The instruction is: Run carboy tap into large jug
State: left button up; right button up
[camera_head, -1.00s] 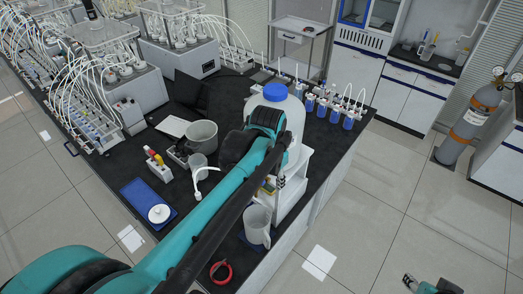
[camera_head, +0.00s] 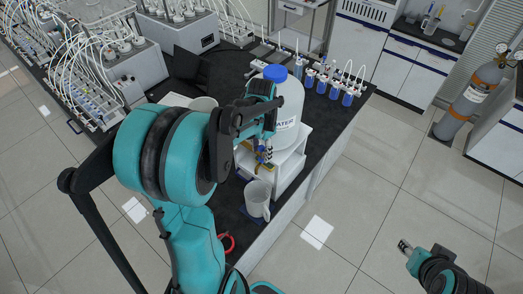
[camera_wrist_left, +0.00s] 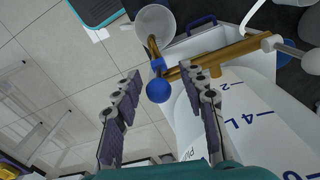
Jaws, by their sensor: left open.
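The white carboy (camera_head: 290,108) with a blue cap stands on a white stand; its litre marks show in the left wrist view (camera_wrist_left: 250,125). Its brass tap (camera_wrist_left: 225,54) has a blue handle (camera_wrist_left: 158,91). The large translucent jug (camera_head: 257,199) stands upright below and in front of the tap; it also shows in the left wrist view (camera_wrist_left: 155,20). My left gripper (camera_wrist_left: 160,77) is open, its two fingers either side of the blue handle; contact cannot be told. My right gripper (camera_head: 405,247) hangs over the floor at lower right, too small to tell its state.
The white stand (camera_head: 290,172) sits at the dark bench's edge. A red ring (camera_head: 227,243) lies near the jug. Several blue-filled bottles (camera_head: 334,88) stand behind the carboy. A gas cylinder (camera_head: 467,100) stands at right. The floor between is clear.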

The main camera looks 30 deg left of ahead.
pick_arm(q)
jog(key=shift+s+f, duration=0.1)
jog(key=shift+f, duration=0.05)
grip_shut()
